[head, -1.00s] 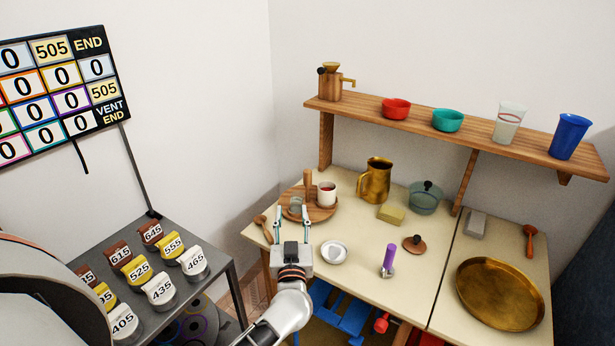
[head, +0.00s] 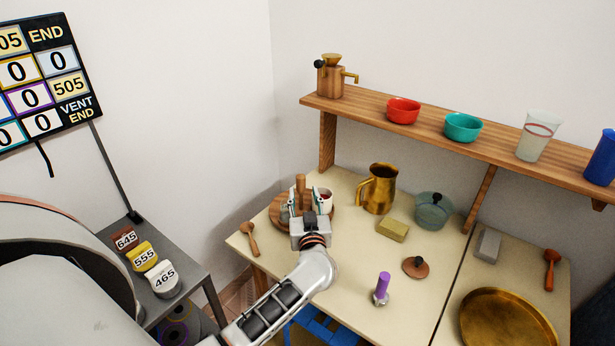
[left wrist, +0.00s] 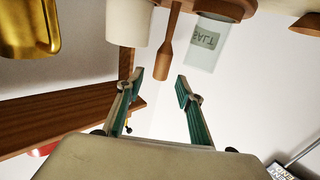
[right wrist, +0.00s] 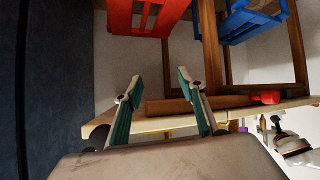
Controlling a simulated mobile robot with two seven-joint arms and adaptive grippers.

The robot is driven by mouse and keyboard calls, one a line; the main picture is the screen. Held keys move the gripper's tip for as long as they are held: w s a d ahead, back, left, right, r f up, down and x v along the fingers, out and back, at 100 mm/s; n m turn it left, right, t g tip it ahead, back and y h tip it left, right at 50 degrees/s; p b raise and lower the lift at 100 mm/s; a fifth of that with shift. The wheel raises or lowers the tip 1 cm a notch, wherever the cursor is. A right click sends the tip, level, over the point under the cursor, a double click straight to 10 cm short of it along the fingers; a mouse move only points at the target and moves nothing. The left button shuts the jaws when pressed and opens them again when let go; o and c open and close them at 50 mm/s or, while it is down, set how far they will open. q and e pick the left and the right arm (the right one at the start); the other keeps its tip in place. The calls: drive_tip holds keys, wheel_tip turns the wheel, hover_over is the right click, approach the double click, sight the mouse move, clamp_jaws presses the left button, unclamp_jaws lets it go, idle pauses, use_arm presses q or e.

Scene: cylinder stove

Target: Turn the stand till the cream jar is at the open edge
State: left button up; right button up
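The stand is a round wooden disc (head: 279,214) with an upright wooden post (head: 300,183), at the table's left back. A white jar with red showing inside (head: 326,194), likely the cream jar, sits on its right side. The left wrist view shows the scene upside down: the white jar (left wrist: 129,22), the post (left wrist: 168,45) and a glass SALT jar (left wrist: 206,42). My left gripper (head: 304,206) is open and empty at the stand's front; its fingers hide part of the stand in the head view. My right gripper (right wrist: 160,86) is open and empty, away from the stand.
A brass jug (head: 378,190), a yellow block (head: 393,230) and a lidded glass pot (head: 432,213) stand right of the stand. The wooden shelf (head: 385,121) is above. Open table lies around the brown lid (head: 415,267).

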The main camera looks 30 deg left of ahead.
sight(301, 184)
use_arm(q)
drive_tip(key=shift+x, duration=1.1)
drive_tip(key=b+x, duration=0.1)
drive_tip(key=x, duration=0.2)
drive_tip(key=shift+w+a, duration=0.15)
drive_tip(key=shift+a, duration=0.15)
drive_tip(key=shift+w+a, duration=0.35)
drive_tip(key=shift+w, duration=0.1)
clamp_jaws()
use_arm(e)
drive_tip(key=shift+s+f, duration=0.3)
drive_tip(key=shift+f, duration=0.2)
drive_tip(key=shift+s+f, duration=0.3)
drive_tip(key=shift+f, duration=0.2)
